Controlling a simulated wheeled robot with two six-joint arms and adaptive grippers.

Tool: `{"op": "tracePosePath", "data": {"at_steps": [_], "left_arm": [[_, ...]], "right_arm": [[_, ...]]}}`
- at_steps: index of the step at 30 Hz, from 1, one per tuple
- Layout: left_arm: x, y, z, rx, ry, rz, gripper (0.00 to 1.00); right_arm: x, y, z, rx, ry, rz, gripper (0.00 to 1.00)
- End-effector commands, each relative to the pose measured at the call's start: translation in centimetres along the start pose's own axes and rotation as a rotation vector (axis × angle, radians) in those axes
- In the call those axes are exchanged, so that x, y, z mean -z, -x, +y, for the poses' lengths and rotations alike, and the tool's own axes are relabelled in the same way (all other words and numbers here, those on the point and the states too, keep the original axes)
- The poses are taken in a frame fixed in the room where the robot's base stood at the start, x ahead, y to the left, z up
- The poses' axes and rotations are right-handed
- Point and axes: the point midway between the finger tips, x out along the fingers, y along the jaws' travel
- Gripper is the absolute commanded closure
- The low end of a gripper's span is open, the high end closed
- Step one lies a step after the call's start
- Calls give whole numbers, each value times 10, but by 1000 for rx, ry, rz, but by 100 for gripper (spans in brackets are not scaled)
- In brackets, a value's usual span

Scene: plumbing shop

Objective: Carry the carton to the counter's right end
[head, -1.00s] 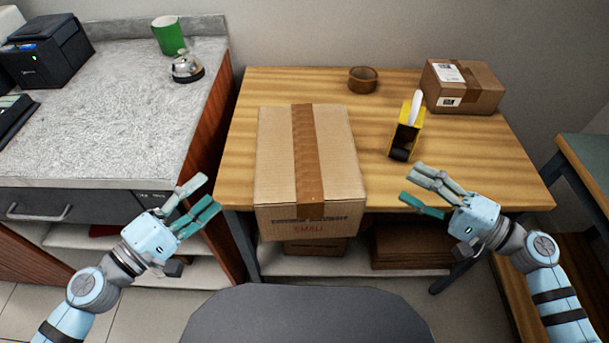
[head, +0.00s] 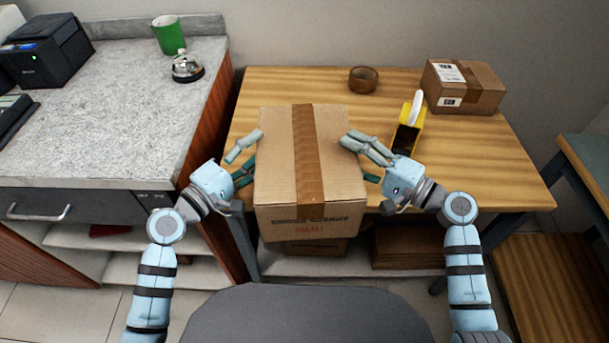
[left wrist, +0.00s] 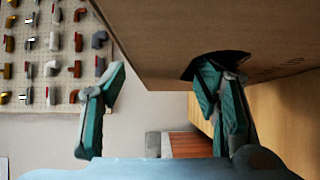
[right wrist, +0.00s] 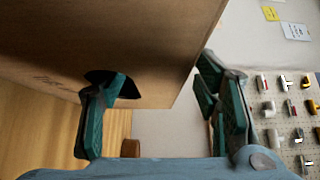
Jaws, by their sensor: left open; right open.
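The carton (head: 277,165), brown with a tape strip along its top, is at the left front of the wooden table (head: 470,150), its front reaching the table's near edge. My left gripper (head: 247,157) is open at its left side. In the left wrist view one finger is at a dark hand hole in the carton (left wrist: 190,35) and the other is outside. My right gripper (head: 362,160) is open at its right side. In the right wrist view one finger is at the opposite hand hole of the carton (right wrist: 110,40). The grey-topped counter (head: 110,110) stands to the left.
The counter's right end holds a bell (head: 187,68) and a green cup (head: 168,35); its front part is clear. A printer (head: 45,50) is further left. On the table are a tape roll (head: 363,79), a yellow tape dispenser (head: 408,135) and a smaller box (head: 465,87).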

Motion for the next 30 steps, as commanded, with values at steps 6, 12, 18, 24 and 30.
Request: {"op": "tracePosePath", "data": {"at_steps": [6, 12, 18, 24, 30], "left_arm": [[0, -1, 0, -1, 0, 0, 44], [0, -1, 0, -1, -1, 1, 69], [0, 0, 0, -1, -1, 1, 100], [0, 0, 1, -2, -1, 1, 100], [0, 0, 18, -2, -2, 1, 100]], "right_arm": [[0, -1, 0, 0, 0, 0, 44], [0, -1, 0, 0, 0, 0, 69], [0, -1, 0, 0, 0, 0, 100], [0, -1, -1, 1, 1, 0, 100], [0, -1, -18, 1, 1, 0, 100]]}}
